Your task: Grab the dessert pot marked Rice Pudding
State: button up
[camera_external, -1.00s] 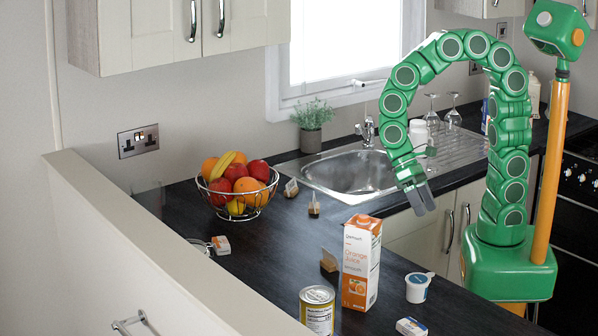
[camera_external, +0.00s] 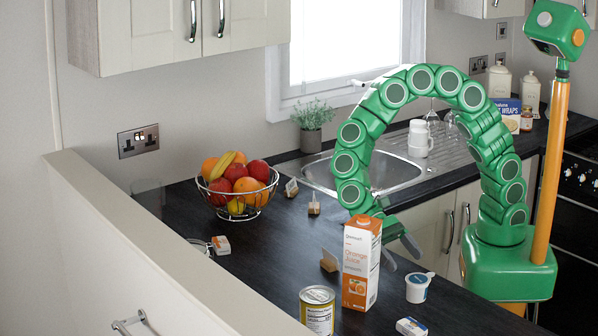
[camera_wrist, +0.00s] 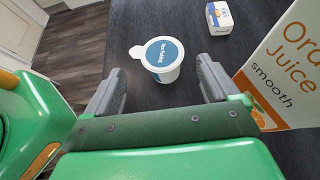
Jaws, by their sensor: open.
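The dessert pot (camera_external: 418,288) is a small white cup with a blue label, standing upright on the dark worktop, right of the juice carton. In the wrist view, the pot (camera_wrist: 163,58) shows its lid with a blue disc that appears to read Rice Pudding and a tab at the left. My gripper (camera_wrist: 160,85) is open and empty, its two grey fingers pointing toward the pot, which lies just beyond and between their tips. In the external view, my gripper (camera_external: 402,254) is above the worktop behind the carton, partly hidden by it.
The orange juice carton (camera_external: 361,265) stands close to the right finger in the wrist view. A tin (camera_external: 317,311), a fruit bowl (camera_external: 237,199) and a sink (camera_external: 366,176) are farther left or behind.

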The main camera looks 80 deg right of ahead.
aim_at(424, 290)
jog(key=shift+x, duration=1.25)
jog(key=shift+w+f+x, duration=0.1)
jog(key=shift+f+x, duration=0.05)
jog(key=shift+x, duration=1.25)
jog(key=shift+w+f+x, duration=0.15)
jog(key=shift+f+x, duration=0.05)
jog(key=shift+x, duration=1.15)
jog(key=c, duration=0.6)
